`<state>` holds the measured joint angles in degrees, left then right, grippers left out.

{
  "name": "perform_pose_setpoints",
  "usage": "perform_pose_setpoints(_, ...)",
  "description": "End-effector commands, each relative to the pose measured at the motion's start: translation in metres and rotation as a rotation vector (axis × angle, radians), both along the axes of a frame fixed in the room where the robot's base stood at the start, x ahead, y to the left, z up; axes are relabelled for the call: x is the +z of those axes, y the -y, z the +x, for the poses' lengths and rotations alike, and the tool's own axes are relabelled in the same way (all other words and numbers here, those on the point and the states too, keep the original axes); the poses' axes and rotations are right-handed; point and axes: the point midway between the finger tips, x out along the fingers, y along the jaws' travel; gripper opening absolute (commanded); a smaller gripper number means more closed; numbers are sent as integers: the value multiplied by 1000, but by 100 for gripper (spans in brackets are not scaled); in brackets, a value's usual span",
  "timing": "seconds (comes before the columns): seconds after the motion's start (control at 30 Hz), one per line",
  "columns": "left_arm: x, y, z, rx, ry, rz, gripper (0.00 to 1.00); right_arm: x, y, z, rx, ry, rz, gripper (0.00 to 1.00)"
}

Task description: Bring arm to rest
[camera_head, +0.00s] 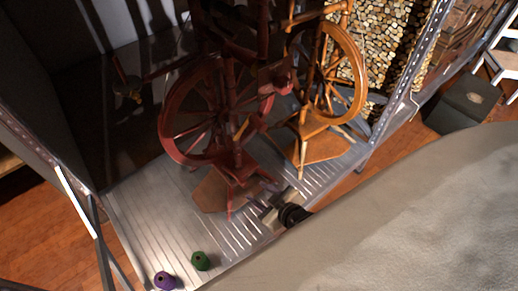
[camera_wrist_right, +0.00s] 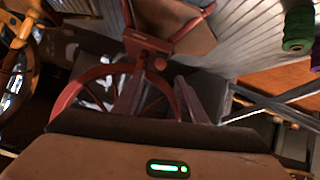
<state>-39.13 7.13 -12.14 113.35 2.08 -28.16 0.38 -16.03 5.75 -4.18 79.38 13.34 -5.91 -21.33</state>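My right gripper (camera_head: 276,204) is at the front of the metal shelf (camera_head: 150,215), beside the base of a dark red spinning wheel (camera_head: 168,130). In the right wrist view its two fingers (camera_wrist_right: 162,92) stand apart with nothing held between them. The red wheel's rim (camera_wrist_right: 68,98) shows behind the fingers in that view; I cannot tell whether they touch it. My left gripper is not in view.
A light wooden spinning wheel (camera_head: 361,75) stands right of the red one. Green (camera_head: 201,261) and purple (camera_head: 165,281) spools stand at the shelf's front left. Metal uprights (camera_head: 405,90) flank the shelf. A dark box (camera_head: 468,103) stands at right.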

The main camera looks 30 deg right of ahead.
Motion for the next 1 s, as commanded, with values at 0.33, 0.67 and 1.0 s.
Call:
perform_pose_setpoints(0.33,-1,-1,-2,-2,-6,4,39,0,0,0,0,0,0,38)
perform_pose_setpoints(0.67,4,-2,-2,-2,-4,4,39,20,-39,-56,34,-94,82,38)
perform_pose_setpoints(1.0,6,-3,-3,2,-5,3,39,68,-84,-137,20,-246,205,38)
